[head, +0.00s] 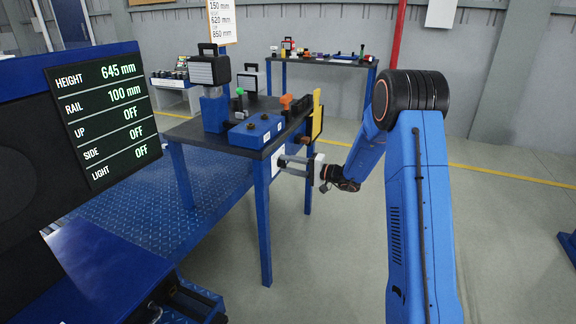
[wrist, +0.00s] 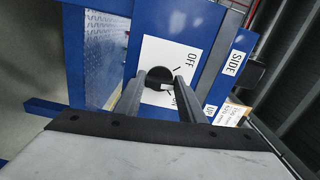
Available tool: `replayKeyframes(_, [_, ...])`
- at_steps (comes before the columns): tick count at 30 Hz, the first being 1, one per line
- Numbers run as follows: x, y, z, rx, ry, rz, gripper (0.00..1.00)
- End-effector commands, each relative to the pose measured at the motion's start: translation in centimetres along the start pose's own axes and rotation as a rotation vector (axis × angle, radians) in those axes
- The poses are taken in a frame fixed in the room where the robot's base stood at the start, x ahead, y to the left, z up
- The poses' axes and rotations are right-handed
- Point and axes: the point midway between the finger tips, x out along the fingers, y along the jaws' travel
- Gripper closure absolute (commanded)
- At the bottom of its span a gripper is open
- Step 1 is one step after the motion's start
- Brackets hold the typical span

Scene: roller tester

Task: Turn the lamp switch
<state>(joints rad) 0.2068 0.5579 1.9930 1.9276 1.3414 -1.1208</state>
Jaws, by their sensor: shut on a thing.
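The switch is a round black knob (wrist: 158,74) on a white plate (wrist: 168,48) marked OFF and partly hidden ON, fixed to a blue panel in the wrist view. My gripper (wrist: 160,80) has one finger on each side of the knob and is shut on it. The fingers hide parts of the knob and plate, and I cannot tell clearly which mark the knob points to. In the head view my gripper (head: 283,163) reaches left to the white plate (head: 276,160) at the table's side. The display (head: 104,110) reads LIGHT OFF.
A SIDE label (wrist: 237,63) is right of the switch.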

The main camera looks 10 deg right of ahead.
Motion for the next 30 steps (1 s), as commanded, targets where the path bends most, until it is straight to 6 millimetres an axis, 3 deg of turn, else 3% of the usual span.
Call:
replayKeyframes(18, [-0.11,0.44,0.03,-0.527,-0.001,0.003,0.86])
replayKeyframes(30, [-0.12,0.52,0.00,-0.682,-0.002,0.003,0.86])
